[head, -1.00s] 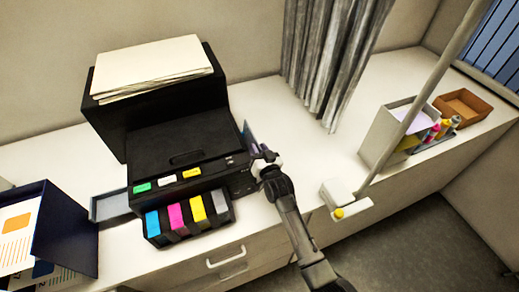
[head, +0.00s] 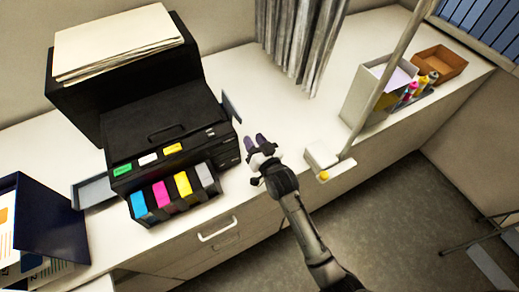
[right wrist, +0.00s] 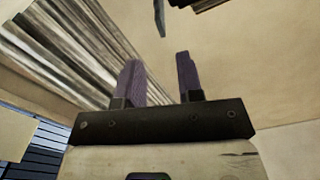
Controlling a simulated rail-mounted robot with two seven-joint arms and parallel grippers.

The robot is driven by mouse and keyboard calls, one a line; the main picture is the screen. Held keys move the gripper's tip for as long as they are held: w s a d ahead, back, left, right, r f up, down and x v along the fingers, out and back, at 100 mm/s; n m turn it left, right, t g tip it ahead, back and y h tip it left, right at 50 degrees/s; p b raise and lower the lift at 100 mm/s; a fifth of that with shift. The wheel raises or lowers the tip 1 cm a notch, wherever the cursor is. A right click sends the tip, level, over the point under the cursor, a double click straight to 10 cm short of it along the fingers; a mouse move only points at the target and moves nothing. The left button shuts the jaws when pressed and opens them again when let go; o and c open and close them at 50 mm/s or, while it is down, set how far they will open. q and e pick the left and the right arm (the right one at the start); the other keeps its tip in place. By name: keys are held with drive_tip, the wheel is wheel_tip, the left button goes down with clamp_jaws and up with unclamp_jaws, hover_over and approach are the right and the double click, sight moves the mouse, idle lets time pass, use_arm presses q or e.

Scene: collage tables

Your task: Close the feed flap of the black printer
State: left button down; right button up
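The black printer (head: 160,125) stands on the white counter at the left in the head view. A thin dark flap (head: 231,107) stands out from its right side, open. A grey tray (head: 92,192) sticks out at its left; I cannot tell for certain which is the feed flap. My right gripper (head: 259,141) is just right of the printer, in front of the right-side flap and apart from it. Its purple fingers are spread and empty in the right wrist view (right wrist: 160,78). A thin grey piece, perhaps the flap (right wrist: 160,17), shows beyond them. My left gripper is not in view.
Paper (head: 118,42) lies on the printer's back part, and coloured cartridges (head: 161,195) sit at its front. A dark blue folder (head: 45,222) is at left. A white box on a pole arm (head: 322,154) is right of my gripper. Grey curtains (head: 300,40) hang behind.

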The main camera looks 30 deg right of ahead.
drive_tip(key=s, duration=0.3)
drive_tip(key=shift+s, duration=0.25)
